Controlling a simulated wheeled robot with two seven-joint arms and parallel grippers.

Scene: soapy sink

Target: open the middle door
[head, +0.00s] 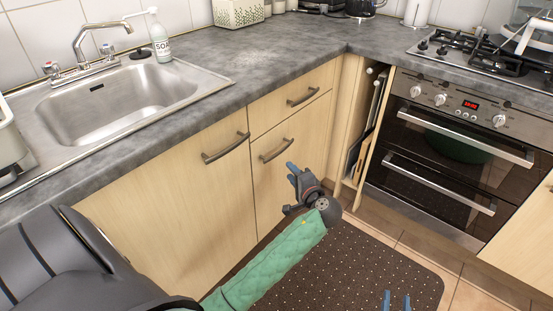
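A narrow light-wood door (265,186) sits below a drawer, between a wide door on its left and the corner on its right. It looks shut, flush with the cabinet front. Its curved metal handle (276,151) is near its top edge. My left gripper (290,189) is in front of this door, below and right of the handle. Its blue fingertips are spread apart with nothing visible between them. The gripper and its wrist hide part of the door. My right gripper (397,301) shows only as two blue fingertips, apart and empty, at the bottom edge over the mat.
The wide door (170,215) with its own handle (226,148) is shut. The drawer (292,98) is shut. A narrow open slot (366,125) holds trays beside the oven (455,140). A dark dotted mat (370,262) covers the floor. The grey worktop (245,68) overhangs the cabinets.

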